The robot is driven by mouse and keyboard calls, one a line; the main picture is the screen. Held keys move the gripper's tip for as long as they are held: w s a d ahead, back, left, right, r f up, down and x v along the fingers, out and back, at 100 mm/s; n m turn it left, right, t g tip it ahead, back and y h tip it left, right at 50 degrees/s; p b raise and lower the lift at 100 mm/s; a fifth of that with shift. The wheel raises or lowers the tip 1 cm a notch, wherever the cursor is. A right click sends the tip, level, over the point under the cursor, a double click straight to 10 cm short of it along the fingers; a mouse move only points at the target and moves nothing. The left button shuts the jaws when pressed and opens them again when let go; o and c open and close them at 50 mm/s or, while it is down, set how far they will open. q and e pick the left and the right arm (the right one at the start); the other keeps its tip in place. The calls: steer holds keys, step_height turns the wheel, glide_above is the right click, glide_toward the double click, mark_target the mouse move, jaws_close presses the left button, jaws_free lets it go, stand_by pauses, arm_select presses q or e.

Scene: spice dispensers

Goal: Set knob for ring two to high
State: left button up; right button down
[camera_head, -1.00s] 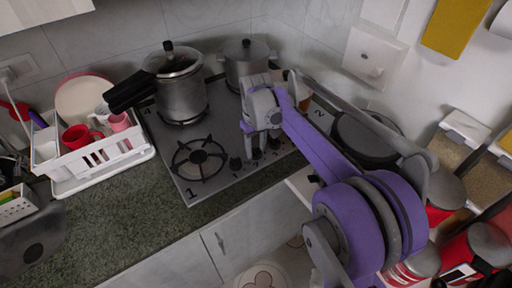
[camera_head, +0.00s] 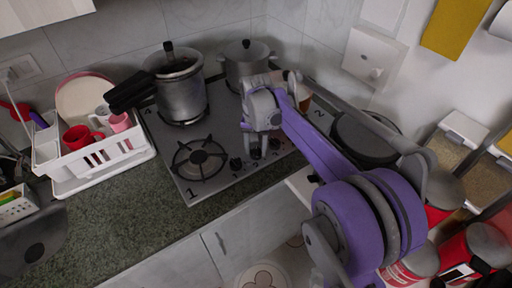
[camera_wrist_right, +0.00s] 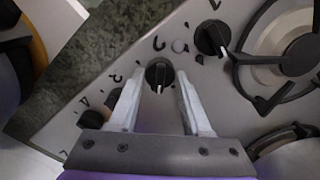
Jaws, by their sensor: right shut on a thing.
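The steel hob (camera_head: 225,165) has a row of black knobs along its front edge. My right gripper (camera_head: 262,148) reaches down over this row. In the right wrist view, one black knob (camera_wrist_right: 158,74) sits between the fingertips of my right gripper (camera_wrist_right: 159,82), which is shut on it. Its white mark points down the picture, toward the palm. Another knob (camera_wrist_right: 211,38) is up and to the right, and two more dark knobs (camera_wrist_right: 92,119) lie lower left, partly hidden by a finger. My left gripper is not in view.
A pressure cooker (camera_head: 180,95) and a steel pot (camera_head: 247,65) stand at the back. A dark pan (camera_head: 362,140) sits on the right, behind my arm. A white dish rack (camera_head: 85,160) stands left. Front burner 1 (camera_head: 200,158) is bare.

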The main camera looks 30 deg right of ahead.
mark_target(256, 150)
steer(key=shift+m, duration=0.6)
steer(key=shift+c, duration=1.7)
jaws_free()
steer(key=shift+r, duration=0.15)
step_height(256, 150, up, 11)
steer(key=shift+f+p, duration=0.2)
steer(key=shift+p, duration=0.25)
